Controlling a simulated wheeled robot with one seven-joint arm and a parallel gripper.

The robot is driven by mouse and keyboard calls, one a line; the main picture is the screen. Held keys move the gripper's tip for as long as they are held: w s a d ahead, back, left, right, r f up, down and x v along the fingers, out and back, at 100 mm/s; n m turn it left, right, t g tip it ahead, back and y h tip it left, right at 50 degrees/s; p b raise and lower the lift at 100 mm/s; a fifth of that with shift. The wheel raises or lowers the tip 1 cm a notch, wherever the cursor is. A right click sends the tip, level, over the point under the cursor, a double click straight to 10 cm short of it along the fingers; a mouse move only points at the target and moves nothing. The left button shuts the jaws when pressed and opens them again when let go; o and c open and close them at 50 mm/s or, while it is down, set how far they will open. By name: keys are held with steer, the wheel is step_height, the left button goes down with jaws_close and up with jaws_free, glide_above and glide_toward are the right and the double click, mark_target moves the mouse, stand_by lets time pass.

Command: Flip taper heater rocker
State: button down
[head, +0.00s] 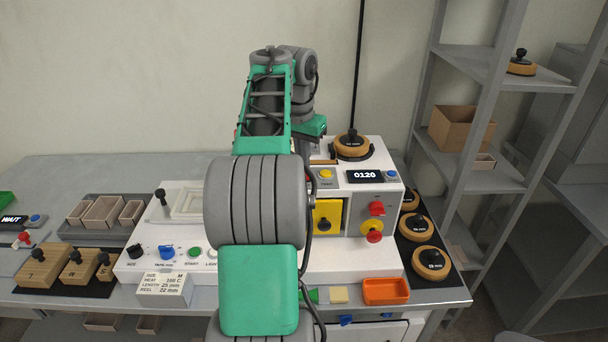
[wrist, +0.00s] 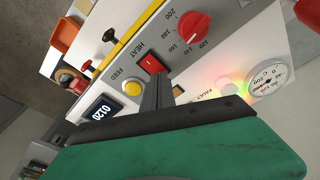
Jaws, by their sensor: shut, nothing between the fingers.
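The red heater rocker (wrist: 151,64), beside the label HEAT, sits on the white machine's panel in the wrist view. My gripper (wrist: 157,84) is shut and empty, its fingertips just beside the rocker's lower edge. I cannot tell whether they touch it or which way the rocker is tipped. A red dial (wrist: 193,27) with a scale around it is to the rocker's right. In the head view my own arm hides the rocker and the gripper's fingers.
The yellow FEED button (wrist: 132,88) is close to the fingers, with the 0120 display (wrist: 102,112) beyond it. A round gauge (wrist: 270,80) stands at the right, near a coloured glow. In the head view, an orange tray (head: 385,291) lies at the bench front.

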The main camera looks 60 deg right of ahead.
steer(key=shift+f+b, duration=0.35)
steer(key=shift+f, duration=0.05)
step_height(320, 180, up, 7)
steer(key=p, duration=0.7)
stand_by(0.6)
